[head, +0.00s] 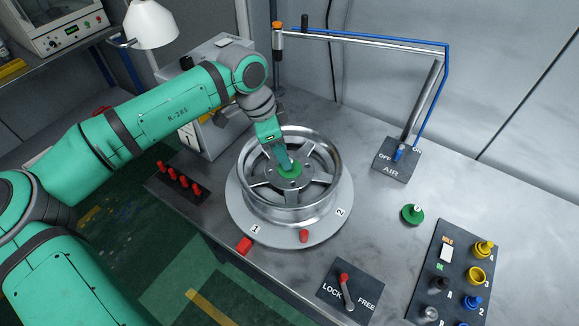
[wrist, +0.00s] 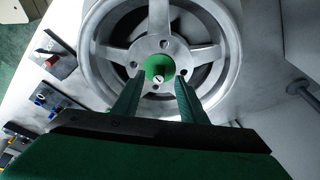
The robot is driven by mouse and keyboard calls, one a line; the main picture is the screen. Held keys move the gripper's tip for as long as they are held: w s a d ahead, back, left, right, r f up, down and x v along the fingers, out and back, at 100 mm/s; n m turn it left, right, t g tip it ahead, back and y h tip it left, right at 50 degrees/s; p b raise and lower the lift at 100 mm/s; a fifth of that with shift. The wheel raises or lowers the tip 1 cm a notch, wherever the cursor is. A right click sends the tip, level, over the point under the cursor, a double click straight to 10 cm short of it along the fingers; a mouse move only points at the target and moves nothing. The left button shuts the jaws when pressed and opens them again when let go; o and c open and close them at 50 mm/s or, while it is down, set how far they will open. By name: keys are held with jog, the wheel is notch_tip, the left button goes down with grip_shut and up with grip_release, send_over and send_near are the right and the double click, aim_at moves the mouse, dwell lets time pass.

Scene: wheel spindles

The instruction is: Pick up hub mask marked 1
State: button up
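A green hub mask (head: 291,169) sits in the centre of the silver wheel (head: 262,205). In the wrist view this hub mask (wrist: 159,66) has a small white label, whose mark is too small to read surely. My gripper (head: 283,163) is above the wheel centre, pointing down. In the wrist view my gripper (wrist: 158,80) is open, with its fingers apart on either side of the central mask. I cannot tell whether they touch it.
The wheel rests on a round plate (head: 236,211) labelled 1 and 2. A LOCK/FREE lever panel (head: 350,290) is in front. An AIR switch box (head: 397,160) and a panel of coloured knobs (head: 455,270) are at right. Red pegs (head: 180,180) stand at left.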

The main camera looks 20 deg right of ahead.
jog(key=shift+s+d+f, duration=0.1)
jog(key=shift+d+f, duration=0.25)
jog(key=shift+f, duration=0.25)
jog(key=shift+d+f, duration=0.35)
jog(key=shift+f, duration=0.2)
